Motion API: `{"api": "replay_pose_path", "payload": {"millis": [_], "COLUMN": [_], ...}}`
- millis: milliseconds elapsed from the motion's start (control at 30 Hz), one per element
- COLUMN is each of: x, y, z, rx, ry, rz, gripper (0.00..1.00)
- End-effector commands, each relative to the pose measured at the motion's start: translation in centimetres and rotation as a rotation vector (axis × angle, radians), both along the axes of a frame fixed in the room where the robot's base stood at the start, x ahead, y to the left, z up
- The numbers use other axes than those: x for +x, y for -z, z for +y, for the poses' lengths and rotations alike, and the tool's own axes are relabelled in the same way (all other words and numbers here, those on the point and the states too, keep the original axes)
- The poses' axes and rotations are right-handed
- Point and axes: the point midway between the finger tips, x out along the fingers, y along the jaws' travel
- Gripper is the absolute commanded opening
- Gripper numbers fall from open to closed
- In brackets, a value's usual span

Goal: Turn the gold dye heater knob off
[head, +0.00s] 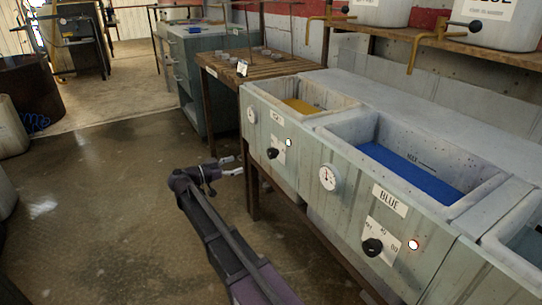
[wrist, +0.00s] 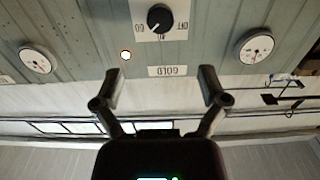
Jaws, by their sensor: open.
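The gold dye heater knob (head: 271,153) is round and black, on a white plate on the gold tank's front panel. In the wrist view, upside down, the knob (wrist: 160,18) sits at the top; its white pointer mark leans to the lower left, toward the "60" marking and away from "OFF". The GOLD label (wrist: 174,71) and a small lit lamp (wrist: 126,55) are beside it. The lamp (head: 289,142) looks white in the head view. My gripper (head: 236,166) is open and empty, in front of the panel and apart from the knob.
The gold tank (head: 262,97) holds yellow dye. Dial gauges (wrist: 254,47) flank the gold knob. A wooden table (head: 285,64) stands behind.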

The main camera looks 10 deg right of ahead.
Motion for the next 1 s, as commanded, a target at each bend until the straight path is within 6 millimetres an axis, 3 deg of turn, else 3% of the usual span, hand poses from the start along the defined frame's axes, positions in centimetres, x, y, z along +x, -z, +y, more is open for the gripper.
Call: {"api": "replay_pose_path", "payload": {"millis": [367, 1000], "x": [0.6, 3.4], "y": [0.0, 0.0], "z": [-1.8, -10.6], "rx": [0.001, 0.001], "ry": [0.001, 0.002], "rz": [0.001, 0.001], "gripper": [0.93, 0.93]}}
